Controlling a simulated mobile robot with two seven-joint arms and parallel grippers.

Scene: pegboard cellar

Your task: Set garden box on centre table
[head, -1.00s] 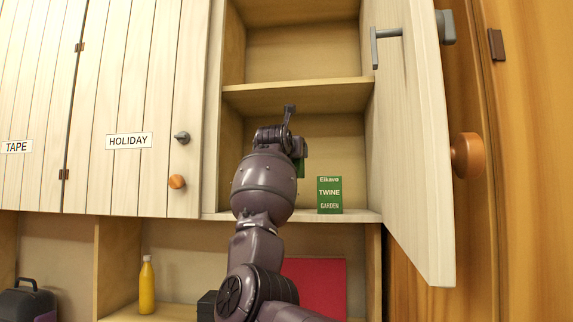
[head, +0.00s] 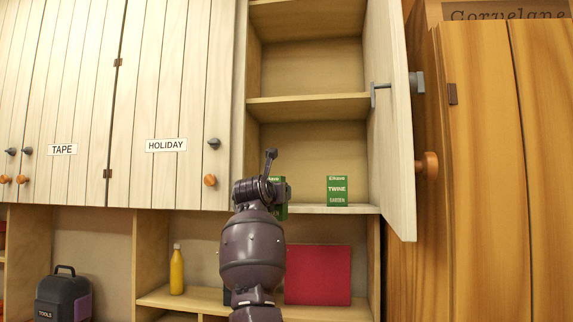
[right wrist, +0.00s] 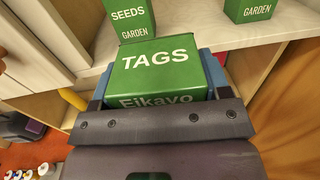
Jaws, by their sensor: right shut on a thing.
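My right gripper (head: 266,190) is shut on a green box marked TAGS and Eikavo (right wrist: 156,72). In the head view only a green sliver of this box (head: 283,213) shows beside the gripper, the rest hidden. The gripper is in front of the open cupboard's lowest shelf. A green TWINE GARDEN box (head: 337,191) stands on that shelf; in the right wrist view a box marked GARDEN (right wrist: 250,10) shows at the top right. A SEEDS GARDEN box (right wrist: 128,20) stands on the shelf just beyond the held box. My left gripper and the centre table are not in view.
The open cupboard door (head: 391,120) juts out on the right. Closed doors labelled TAPE and HOLIDAY are on the left. Below are a yellow bottle (head: 177,270), a red panel (head: 318,275) and a TOOLS case (head: 63,296). A wooden wardrobe (head: 480,170) stands at the right.

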